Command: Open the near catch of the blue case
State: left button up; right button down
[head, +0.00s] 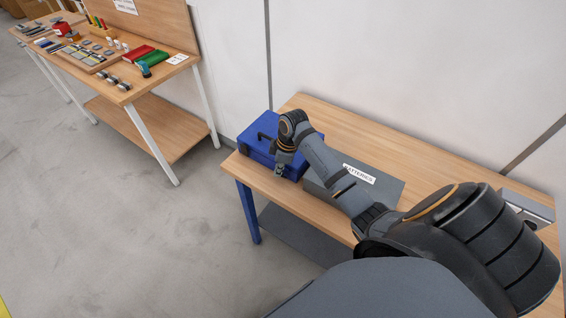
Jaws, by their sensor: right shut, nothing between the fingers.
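The blue case (258,133) sits at the left end of the wooden table, with a dark handle (266,137) on it. My right arm reaches across the table from the lower right. My right gripper (279,171) is shut and empty, pointing down at the near side of the case. Whether it touches the case I cannot tell. The near catch is too small to make out and may be hidden behind the gripper. My left gripper is not in view.
A grey box labelled batteries (389,188) stands right of the case, partly under my arm. A grey metal object (527,208) lies at the table's right end. The wooden table (345,124) is clear at the back. Another bench (150,87) with several small items stands far left.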

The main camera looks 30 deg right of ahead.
jog(key=shift+s+f, duration=0.15)
jog(key=shift+f, duration=0.1)
jog(key=shift+s+a+f, duration=0.1)
jog(key=shift+a+f, duration=0.2)
jog(key=shift+f, duration=0.15)
jog(key=shift+a+f, duration=0.1)
jog(key=shift+f, duration=0.05)
dwell(0.3)
jog(key=shift+s+a+f, duration=0.1)
jog(key=shift+a+f, duration=0.05)
jog(key=shift+f, duration=0.1)
jog(key=shift+s+f, duration=0.2)
jog(key=shift+a+f, duration=0.1)
